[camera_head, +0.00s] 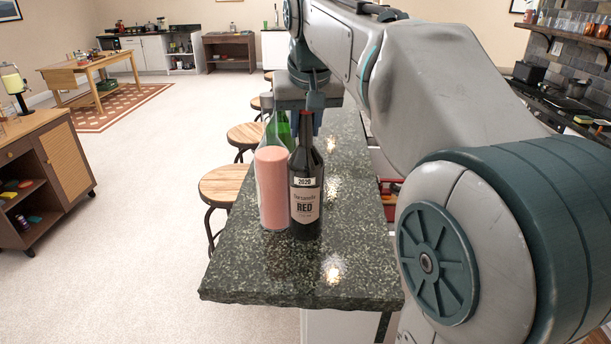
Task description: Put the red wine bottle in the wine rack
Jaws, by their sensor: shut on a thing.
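The red wine bottle (306,195) is dark, with a pale label reading "2020" and "RED". It is upright at the near part of the dark stone bar counter (270,275). My gripper (308,112) comes down from above and is shut on the bottle's neck; the fingertips are small and partly hidden. I cannot tell whether the bottle's base touches the counter. I cannot make out a wine rack in this view.
A pink cylinder (272,190) stands close to the bottle's left, with a green bottle (279,130) behind. Stools (222,184) line the counter's left side. A wooden cabinet (40,180) stands at left. The floor between is clear. My arm hides much of the right.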

